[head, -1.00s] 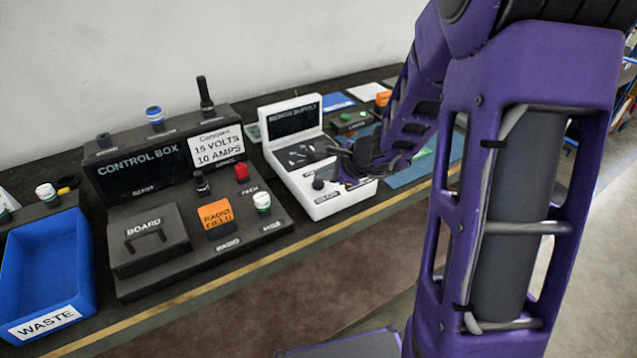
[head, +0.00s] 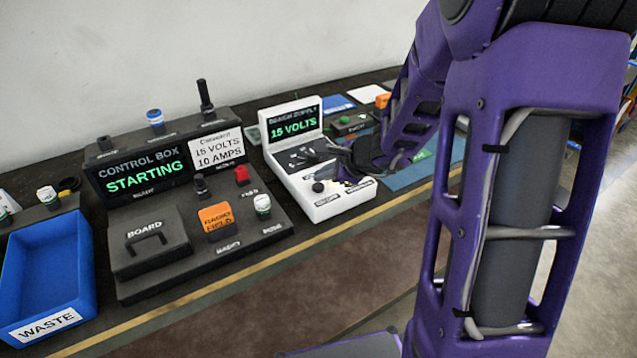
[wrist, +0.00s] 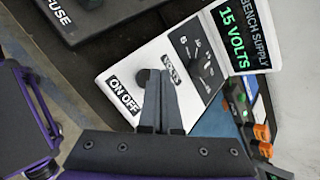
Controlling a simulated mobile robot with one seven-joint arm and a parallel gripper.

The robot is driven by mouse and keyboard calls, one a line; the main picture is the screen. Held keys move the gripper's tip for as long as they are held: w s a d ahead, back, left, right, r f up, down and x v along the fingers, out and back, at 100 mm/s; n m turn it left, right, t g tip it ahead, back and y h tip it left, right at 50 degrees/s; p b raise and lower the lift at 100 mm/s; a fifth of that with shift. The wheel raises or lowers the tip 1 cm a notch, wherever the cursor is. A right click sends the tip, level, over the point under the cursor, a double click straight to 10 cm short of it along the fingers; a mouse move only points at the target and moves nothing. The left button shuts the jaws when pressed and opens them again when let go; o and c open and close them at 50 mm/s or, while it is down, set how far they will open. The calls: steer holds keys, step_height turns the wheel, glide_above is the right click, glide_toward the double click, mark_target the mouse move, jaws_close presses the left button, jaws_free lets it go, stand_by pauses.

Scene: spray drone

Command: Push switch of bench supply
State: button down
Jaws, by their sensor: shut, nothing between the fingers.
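The white bench supply (head: 330,203) stands on the bench, its upright screen (head: 293,123) lit with green "15 VOLTS". Its dark round switch (head: 318,187) sits at the front of the sloped panel. In the wrist view the switch (wrist: 142,77) shows above the "ON OFF" label (wrist: 124,95), partly covered by my fingers. My gripper (wrist: 160,76) is shut and empty, its tips over the panel beside the switch and the "VOLTS" label. I cannot tell whether they touch. In the head view my gripper (head: 335,163) is over the supply's right side.
The black control box (head: 140,171), left of the supply, shows "STARTING" and carries a tall lever (head: 205,98), knobs and an orange block (head: 215,219). A blue waste bin (head: 45,262) is at far left. A blue mat (head: 400,175) lies right of the supply.

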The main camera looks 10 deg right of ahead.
mark_target(323, 187)
step_height(323, 187, up, 6)
steer(key=p, duration=0.4)
steer(key=shift+p, duration=0.4)
steer(key=shift+w+d, duration=0.1)
stand_by(0.3)
